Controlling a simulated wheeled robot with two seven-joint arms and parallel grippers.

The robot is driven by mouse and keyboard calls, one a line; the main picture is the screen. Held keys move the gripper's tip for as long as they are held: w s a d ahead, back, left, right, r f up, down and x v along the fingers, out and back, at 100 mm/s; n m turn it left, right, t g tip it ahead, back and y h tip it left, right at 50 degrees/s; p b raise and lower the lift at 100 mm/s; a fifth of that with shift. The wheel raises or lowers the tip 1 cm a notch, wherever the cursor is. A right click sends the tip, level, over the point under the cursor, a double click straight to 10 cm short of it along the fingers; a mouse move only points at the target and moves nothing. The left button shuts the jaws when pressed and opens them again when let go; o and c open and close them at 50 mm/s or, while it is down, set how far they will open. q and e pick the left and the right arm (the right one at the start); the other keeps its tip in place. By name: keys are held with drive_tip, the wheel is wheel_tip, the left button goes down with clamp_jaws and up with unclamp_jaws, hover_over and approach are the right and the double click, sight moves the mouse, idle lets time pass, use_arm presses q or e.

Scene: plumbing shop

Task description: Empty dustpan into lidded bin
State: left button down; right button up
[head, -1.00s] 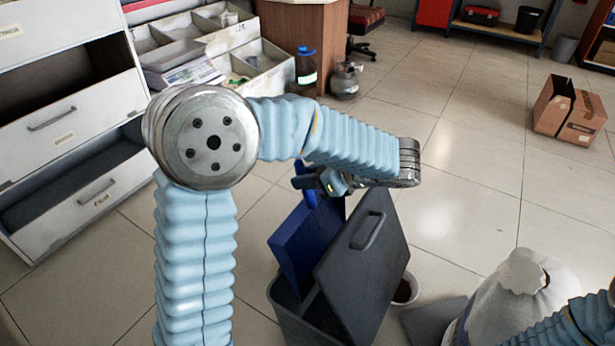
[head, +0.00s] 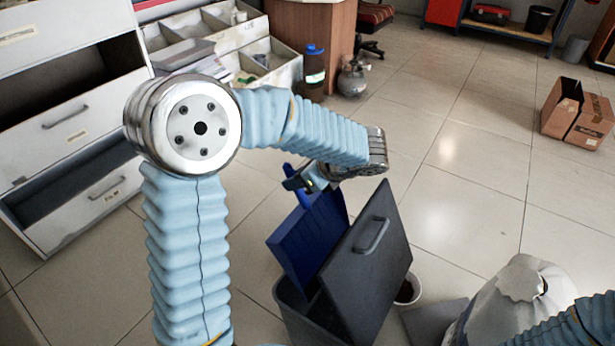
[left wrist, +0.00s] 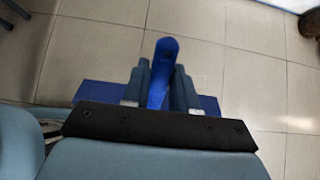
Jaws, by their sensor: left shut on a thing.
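The blue dustpan (head: 306,240) is tilted steeply, its pan hanging down into the open mouth of the dark grey bin (head: 296,308). The bin's lid (head: 365,262), with a handle on it, is tilted up beside the dustpan on the right. My left gripper (head: 305,182) is shut on the dustpan's handle, above the bin. In the left wrist view the handle (left wrist: 161,75) stands between the two fingers (left wrist: 158,88), with the blue pan edges behind. The bin's inside and any dirt on the pan are hidden from me. My right gripper is not in view.
A whitish sack-like thing (head: 510,300) stands at lower right, partly behind my right arm. A small white-rimmed pot (head: 408,290) stands right of the bin. Drawers (head: 75,125) line the left side. A cardboard box (head: 578,113) sits far right; the tiled floor between is clear.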

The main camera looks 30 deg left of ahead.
use_arm(q)
drive_tip(key=a+f+h, duration=0.5)
drive_tip(key=a, duration=0.4)
drive_tip(key=w+a+f+h, duration=0.1)
drive_tip(key=a+f+h, duration=0.4)
drive_tip(key=a, duration=0.4)
drive_tip(key=shift+w+a+f+g+h, duration=0.2)
drive_tip(key=shift+f+g+h, duration=0.2)
drive_tip(key=shift+h, duration=0.2)
idle(0.9)
